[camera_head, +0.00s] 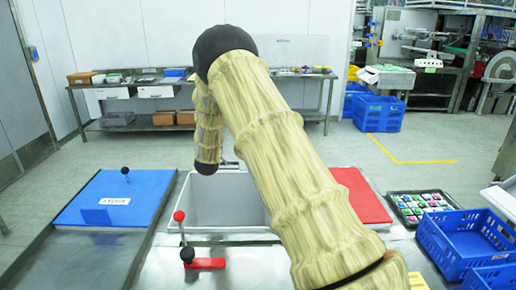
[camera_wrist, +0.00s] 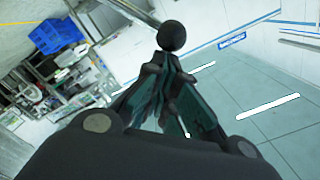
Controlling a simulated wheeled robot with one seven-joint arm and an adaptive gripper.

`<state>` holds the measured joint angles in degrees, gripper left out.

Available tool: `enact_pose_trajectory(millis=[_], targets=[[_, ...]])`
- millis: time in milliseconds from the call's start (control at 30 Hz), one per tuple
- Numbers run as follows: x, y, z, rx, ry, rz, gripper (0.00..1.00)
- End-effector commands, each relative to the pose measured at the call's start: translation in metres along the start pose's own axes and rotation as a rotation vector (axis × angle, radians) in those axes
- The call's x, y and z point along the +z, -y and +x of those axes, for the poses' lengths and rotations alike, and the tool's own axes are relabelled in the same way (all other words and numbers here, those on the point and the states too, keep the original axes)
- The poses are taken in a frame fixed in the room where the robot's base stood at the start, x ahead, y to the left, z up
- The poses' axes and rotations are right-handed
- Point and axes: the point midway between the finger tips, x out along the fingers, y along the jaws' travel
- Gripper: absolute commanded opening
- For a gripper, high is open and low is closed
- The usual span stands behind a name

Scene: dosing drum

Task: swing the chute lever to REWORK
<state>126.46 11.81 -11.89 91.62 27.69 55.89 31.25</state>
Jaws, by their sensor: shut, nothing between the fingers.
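A lever with a red ball knob (camera_head: 179,216) stands near upright on the steel counter, in front of the grey bin. Its foot is a black hub (camera_head: 187,254) with a red bar (camera_head: 205,263) pointing right. Another small lever with a black knob (camera_head: 125,171) stands on the blue panel at left. I cannot tell which is the chute lever, and no REWORK marking is readable. My gripper (camera_wrist: 172,68) is shut and empty in the wrist view. A black ball (camera_wrist: 171,36) shows by its fingertips; I cannot tell what it is. My arm mostly hides the gripper in the head view.
The open grey bin (camera_head: 225,205) lies between the blue panel (camera_head: 95,186) and a red panel (camera_head: 362,197). A tray of small coloured items (camera_head: 423,205) and a blue basket (camera_head: 470,243) are at right. A white label (camera_head: 115,201) on the blue panel is unreadable.

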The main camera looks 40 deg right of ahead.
Motion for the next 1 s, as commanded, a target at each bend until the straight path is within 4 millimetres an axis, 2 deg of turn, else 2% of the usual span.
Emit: enact_pose_trajectory(millis=[233,467,533,800,1000], targets=[[-0.004,0.004,-0.002,-0.003,0.005,0.001,0.00],[-0.028,0.015,-0.007,-0.011,0.011,0.002,0.00],[-0.022,0.013,-0.022,-0.013,0.014,0.001,0.00],[-0.029,0.006,-0.070,-0.006,0.007,0.001,0.00],[-0.029,0.007,-0.095,-0.007,0.007,0.000,0.00]])
